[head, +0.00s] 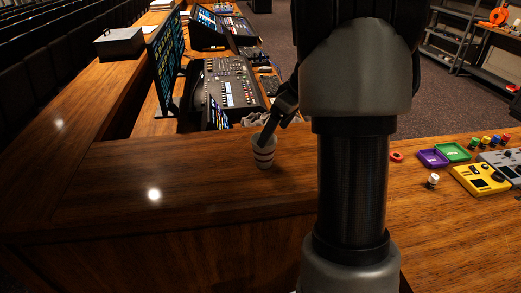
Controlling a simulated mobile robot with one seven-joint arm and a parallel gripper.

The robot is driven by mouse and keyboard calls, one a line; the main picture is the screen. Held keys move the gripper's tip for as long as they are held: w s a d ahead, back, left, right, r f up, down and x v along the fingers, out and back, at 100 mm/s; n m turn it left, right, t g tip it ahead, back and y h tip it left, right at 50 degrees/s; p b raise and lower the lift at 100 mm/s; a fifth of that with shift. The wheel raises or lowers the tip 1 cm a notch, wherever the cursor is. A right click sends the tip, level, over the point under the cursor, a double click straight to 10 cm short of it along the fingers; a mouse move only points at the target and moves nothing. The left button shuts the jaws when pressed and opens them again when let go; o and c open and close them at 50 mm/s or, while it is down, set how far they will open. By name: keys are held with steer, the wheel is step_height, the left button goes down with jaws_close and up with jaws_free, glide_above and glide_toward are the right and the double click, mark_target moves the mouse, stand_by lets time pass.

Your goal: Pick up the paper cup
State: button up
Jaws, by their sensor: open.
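My gripper (268,134) reaches down to the cup from the upper right. One dark finger is at the cup's rim and seems to dip inside its mouth. The other finger cannot be made out. My gripper is open, and the cup still rests on the wood. My arm hides the area to the right of the cup.
A mixing console (228,88) and a tall screen (165,62) stand behind the cup. At right are a yellow device (480,179), a purple tray (433,158), a green tray (453,152) and a small white item (433,181). The ledge left of the cup is clear.

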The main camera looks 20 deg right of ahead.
mark_target(260, 152)
steer(key=x, duration=0.6)
steer(key=shift+w+a+f, duration=0.1)
steer(key=shift+w+f, duration=0.05)
steer(key=shift+f, duration=0.1)
steer(key=x, duration=0.2)
steer(key=a+x, duration=0.1)
steer(key=x, duration=0.1)
steer(key=shift+p, duration=0.35)
steer(key=shift+w+f, duration=0.15)
steer(key=shift+f, duration=0.4)
steer(key=c, duration=1.1)
